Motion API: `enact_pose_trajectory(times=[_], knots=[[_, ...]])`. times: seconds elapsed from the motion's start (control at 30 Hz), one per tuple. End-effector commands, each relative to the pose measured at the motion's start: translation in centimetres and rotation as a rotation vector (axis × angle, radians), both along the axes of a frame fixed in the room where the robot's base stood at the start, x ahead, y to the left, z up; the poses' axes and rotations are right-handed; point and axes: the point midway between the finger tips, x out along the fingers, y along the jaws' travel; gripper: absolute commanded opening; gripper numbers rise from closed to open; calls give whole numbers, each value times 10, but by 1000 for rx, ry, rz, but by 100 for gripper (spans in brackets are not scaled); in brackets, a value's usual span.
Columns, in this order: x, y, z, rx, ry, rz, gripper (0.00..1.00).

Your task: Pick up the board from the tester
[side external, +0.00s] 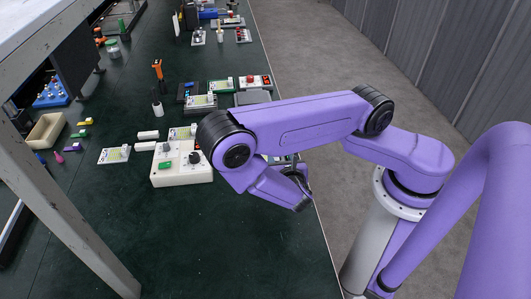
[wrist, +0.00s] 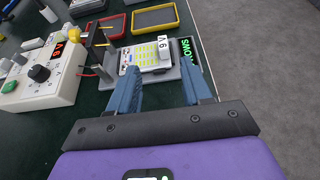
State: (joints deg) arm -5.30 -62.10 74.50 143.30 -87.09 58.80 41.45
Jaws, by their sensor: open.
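I cannot tell whether box and holder together form the tester. My gripper (wrist: 163,70) is open and empty, its blue fingers apart, with the board beyond and between the tips. In the side view my arm hides most of the holder area.
A yellow-rimmed tray (wrist: 155,18) and a red-rimmed tray (wrist: 104,28) lie beyond the board. A green-lettered display (wrist: 188,46) is at its right. Another board (side external: 115,155) lies left of the white box. The green table's near part (side external: 220,250) is clear.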

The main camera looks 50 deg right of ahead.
Motion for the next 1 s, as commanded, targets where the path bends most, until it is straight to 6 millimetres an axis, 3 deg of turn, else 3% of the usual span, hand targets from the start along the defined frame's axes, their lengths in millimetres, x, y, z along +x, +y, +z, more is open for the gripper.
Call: enact_pose_trajectory(times=[0.3,0.57,1.0], knots=[[32,-34,-20,2,-1,-8,49],[43,-45,-26,1,-1,-3,49],[71,-77,-49,1,-1,-3,49]])
